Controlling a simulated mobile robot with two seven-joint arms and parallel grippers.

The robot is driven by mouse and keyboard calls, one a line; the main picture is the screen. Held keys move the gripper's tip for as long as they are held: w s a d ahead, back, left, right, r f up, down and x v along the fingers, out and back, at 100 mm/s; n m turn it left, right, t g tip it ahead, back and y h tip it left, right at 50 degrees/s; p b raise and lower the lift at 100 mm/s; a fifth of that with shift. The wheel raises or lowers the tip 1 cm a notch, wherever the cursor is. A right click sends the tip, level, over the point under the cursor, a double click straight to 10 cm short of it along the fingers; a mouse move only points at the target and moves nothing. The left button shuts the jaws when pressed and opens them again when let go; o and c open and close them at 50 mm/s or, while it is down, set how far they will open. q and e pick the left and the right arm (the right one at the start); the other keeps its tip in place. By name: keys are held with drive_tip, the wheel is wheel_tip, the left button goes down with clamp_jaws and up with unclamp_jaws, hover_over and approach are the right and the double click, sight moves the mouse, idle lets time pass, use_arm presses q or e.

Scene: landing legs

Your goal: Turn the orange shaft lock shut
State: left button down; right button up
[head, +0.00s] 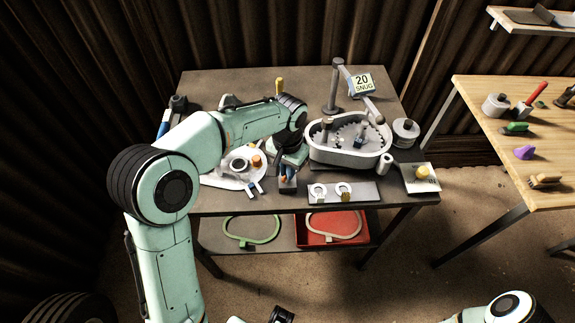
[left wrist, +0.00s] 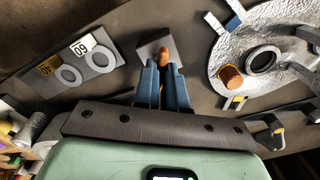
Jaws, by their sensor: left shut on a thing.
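The orange shaft lock (left wrist: 163,56) shows in the left wrist view as a small orange piece between the blue fingertips, with a grey square block (left wrist: 150,46) around it. My left gripper (head: 287,182) is shut on it, pointing down at the front middle of the dark table. The fingers hide most of the lock, and its turned angle cannot be made out. To its right in the wrist view is a silver round cover (left wrist: 290,35) with an orange cylinder (left wrist: 230,77) and a dark-ringed hole. The cover also shows left of the gripper in the head view (head: 222,181).
A post with a lever (head: 334,88) and a "20 SNUG" sign (head: 362,84) stand behind. A red tray (head: 307,238) is on the lower shelf.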

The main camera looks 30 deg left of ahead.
use_arm(q)
drive_tip(key=m+p, duration=0.2)
drive_tip(key=m, duration=0.3)
drive_tip(key=shift+m, duration=0.3)
drive_tip(key=m+p, duration=0.1)
drive_tip(key=m, duration=0.4)
use_arm(e)
drive_tip(key=w+r, duration=0.1)
drive_tip(key=r, duration=0.1)
drive_tip(key=w+r, duration=0.1)
drive_tip(key=r, duration=0.1)
drive_tip(key=shift+w+r, duration=0.1)
drive_tip(key=shift+w, duration=0.05)
use_arm(q)
drive_tip(key=shift+m, duration=0.4)
drive_tip(key=c, duration=1.2)
unclamp_jaws()
wheel_tip(320, 180, up, 13)
drive_tip(key=p, duration=0.2)
drive_tip(key=shift+r, duration=0.2)
use_arm(e)
drive_tip(key=shift+w+r+t, duration=0.15)
drive_tip(key=shift+w+r, duration=0.25)
drive_tip(key=shift+r, duration=0.2)
drive_tip(key=shift+w+r+t, duration=0.15)
drive_tip(key=shift+w+r, duration=0.25)
drive_tip(key=shift+r, duration=0.15)
